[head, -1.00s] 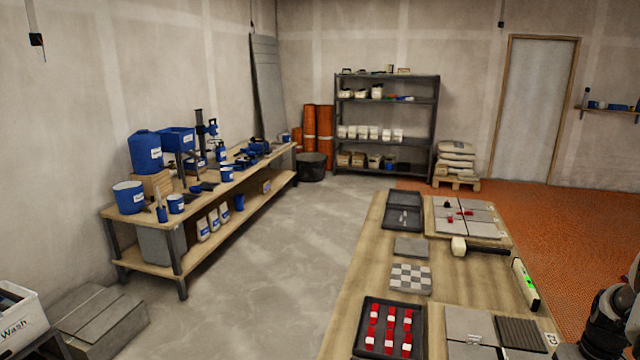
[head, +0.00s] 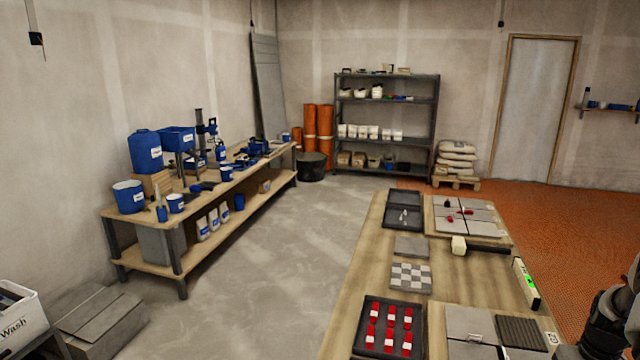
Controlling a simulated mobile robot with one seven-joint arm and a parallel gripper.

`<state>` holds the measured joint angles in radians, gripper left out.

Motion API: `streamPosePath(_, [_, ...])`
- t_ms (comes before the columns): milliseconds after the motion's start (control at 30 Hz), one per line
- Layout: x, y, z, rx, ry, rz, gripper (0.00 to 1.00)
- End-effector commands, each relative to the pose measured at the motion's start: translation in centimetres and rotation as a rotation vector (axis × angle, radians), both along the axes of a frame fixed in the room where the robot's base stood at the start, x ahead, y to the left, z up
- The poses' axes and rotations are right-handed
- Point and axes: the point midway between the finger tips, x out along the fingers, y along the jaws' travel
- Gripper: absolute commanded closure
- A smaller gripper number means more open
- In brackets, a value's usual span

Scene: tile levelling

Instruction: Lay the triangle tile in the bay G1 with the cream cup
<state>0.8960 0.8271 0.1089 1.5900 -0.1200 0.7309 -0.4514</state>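I cannot make out a triangle tile or a cream cup in the head view. A light panel of grey tiles (head: 470,322) lies at the near right of the long wooden table, with a ribbed dark grey tile (head: 522,332) in its right part. A small label beside that tile is too small to read surely. A second tiled panel (head: 480,213) lies at the far end, with small red and dark pieces on it. No bay can be surely named as G1. My gripper is out of view; only a dark part of my arm shows at the right edge.
On the table (head: 378,262) are a tray of red-and-white pieces (head: 366,349), a checkered tile (head: 411,276), a plain grey tile (head: 411,246), dark trays (head: 402,217), a cream-headed mallet (head: 459,244) and a level (head: 526,284). A workbench (head: 215,207) stands left; floor between is clear.

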Motion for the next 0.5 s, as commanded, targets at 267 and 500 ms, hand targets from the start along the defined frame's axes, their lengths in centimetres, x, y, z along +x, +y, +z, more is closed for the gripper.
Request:
streamPosePath(267, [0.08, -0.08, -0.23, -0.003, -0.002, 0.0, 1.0])
streamPosePath(500, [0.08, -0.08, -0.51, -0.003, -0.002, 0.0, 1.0])
